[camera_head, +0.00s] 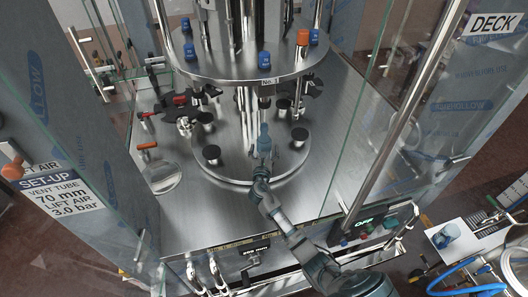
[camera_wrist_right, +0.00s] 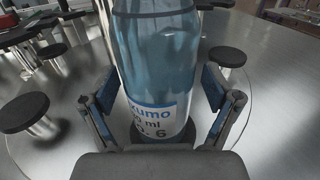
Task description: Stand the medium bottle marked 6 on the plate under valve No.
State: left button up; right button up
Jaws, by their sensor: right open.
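The clear blue-tinted bottle (camera_wrist_right: 150,60) has a white and blue label (camera_wrist_right: 155,122) showing a 6. In the head view the bottle (camera_head: 264,138) is upright at the front of the round steel turntable, below the upper disc's "No.1" tag (camera_head: 268,81). A dark round plate (camera_wrist_right: 232,112) shows around its base; the contact itself is hidden. My right gripper (camera_head: 262,165) is open, with its fingers (camera_wrist_right: 158,108) on either side of the bottle and a visible gap at the right finger. My left gripper is out of view.
Several black round plates, such as one on the left (camera_head: 211,153), stand around the turntable (camera_head: 285,168). Glass panels (camera_head: 385,120) flank the machine. Blue-capped valves and an orange one (camera_head: 302,37) sit on the upper disc.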

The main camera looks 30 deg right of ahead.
jog(key=v, duration=1.1)
jog(key=shift+s+a, duration=0.25)
jog(key=shift+a, duration=0.1)
jog(key=shift+f, duration=0.1)
